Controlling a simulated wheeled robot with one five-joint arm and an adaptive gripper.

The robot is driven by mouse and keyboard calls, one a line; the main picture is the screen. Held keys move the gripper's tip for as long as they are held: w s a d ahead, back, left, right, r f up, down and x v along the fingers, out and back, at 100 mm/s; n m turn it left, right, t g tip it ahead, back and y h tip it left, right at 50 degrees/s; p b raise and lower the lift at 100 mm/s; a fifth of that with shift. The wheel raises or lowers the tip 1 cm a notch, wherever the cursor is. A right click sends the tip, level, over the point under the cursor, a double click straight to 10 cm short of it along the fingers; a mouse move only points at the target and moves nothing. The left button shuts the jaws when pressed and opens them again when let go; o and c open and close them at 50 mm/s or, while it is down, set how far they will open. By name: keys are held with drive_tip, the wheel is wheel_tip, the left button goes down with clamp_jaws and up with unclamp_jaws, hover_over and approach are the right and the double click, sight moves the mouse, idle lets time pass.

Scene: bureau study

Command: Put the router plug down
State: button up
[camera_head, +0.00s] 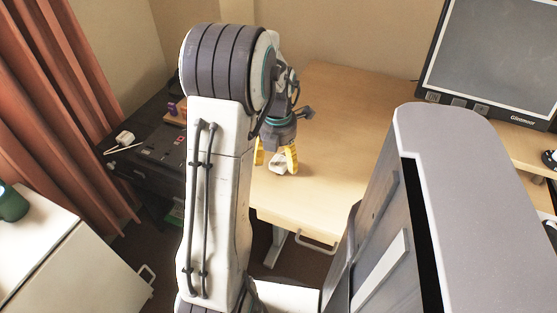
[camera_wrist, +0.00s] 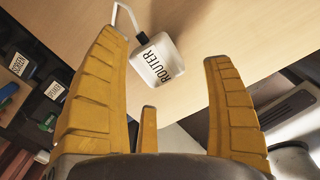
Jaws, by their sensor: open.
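The router plug (camera_wrist: 160,62) is a white block lettered ROUTER with a white cable, seen in the wrist view over the light wooden desk top (camera_wrist: 220,25). In the head view it is a small white shape (camera_head: 279,166) at the yellow fingertips, above or on the desk top (camera_head: 335,125); whether it touches the wood is hard to tell. My gripper (camera_head: 275,160) points down there. In the wrist view its yellow fingers (camera_wrist: 165,52) are spread wide on either side of the plug, with visible gaps.
A dark socket unit (camera_head: 165,143) with a white plug (camera_head: 125,138) stands left of the desk. The wrist view shows a plug lettered SCREEN (camera_wrist: 18,63) there. A monitor (camera_head: 495,55) stands at the back right. The desk's middle is clear.

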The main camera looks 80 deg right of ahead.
sight(278, 164)
wheel_tip(278, 164, up, 10)
drive_tip(key=p, duration=0.2)
drive_tip(key=shift+a, duration=0.25)
drive_tip(key=shift+f, duration=0.1)
drive_tip(key=w+a+r+m, duration=0.2)
drive_tip(key=w+a, duration=0.5)
drive_tip(key=w, duration=0.3)
drive_tip(key=w+a+r+m, duration=0.1)
drive_tip(key=w+a+m, duration=0.1)
drive_tip(key=w+a, duration=0.75)
drive_tip(key=w+a+m+t, duration=0.1)
drive_tip(key=a+m, duration=0.5)
drive_tip(key=a, duration=1.6)
drive_tip(key=shift+w+a+f+t+y, duration=0.15)
drive_tip(key=shift+a+f+t+y, duration=0.25)
drive_tip(key=shift+t, duration=0.4)
